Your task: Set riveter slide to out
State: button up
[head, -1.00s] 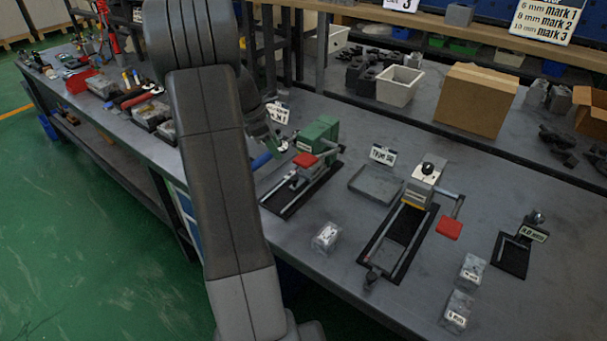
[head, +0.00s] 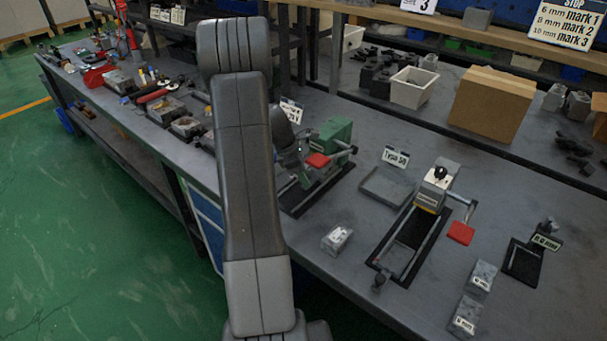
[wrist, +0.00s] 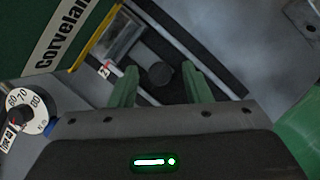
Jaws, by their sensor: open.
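A green bench machine with a red handle pad (head: 317,160) stands on a black base with rails, partly behind my arm in the head view. In the wrist view its labelled green body (wrist: 50,30) fills the upper left. A dark round knob (wrist: 160,75) lies by the rails there. My gripper (wrist: 158,72) is open, with one green finger on each side of the knob; I cannot tell whether they touch it. A small mark plate (wrist: 104,70) reading 2 is left of the fingers. In the head view my gripper is hard to make out beside the machine.
A second, grey machine (head: 437,180) with a red lever pad (head: 460,232) stands to the right. A shallow grey tray (head: 386,187) lies between the two. Small labelled boxes (head: 337,239) are near the bench front. A dial (wrist: 22,110) shows at the left in the wrist view.

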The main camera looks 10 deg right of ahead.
grip_shut()
jog(key=shift+a, duration=0.1)
jog(key=s+a, duration=0.3)
jog(key=a, duration=0.1)
jog(key=s+a+b, duration=0.1)
jog(key=s+a, duration=0.2)
jog(key=a, duration=0.1)
jog(key=s+a+b, duration=0.1)
jog(key=s+a, duration=0.2)
jog(key=a, duration=0.1)
jog(key=shift+s+a, duration=0.15)
jog(key=shift+s, duration=0.2)
jog(key=shift+c, duration=1.4)
grip_release()
jog(key=shift+o, duration=1.4)
jog(key=shift+s+a, duration=0.15)
jog(key=shift+a, duration=0.1)
jog(key=shift+d, duration=0.1)
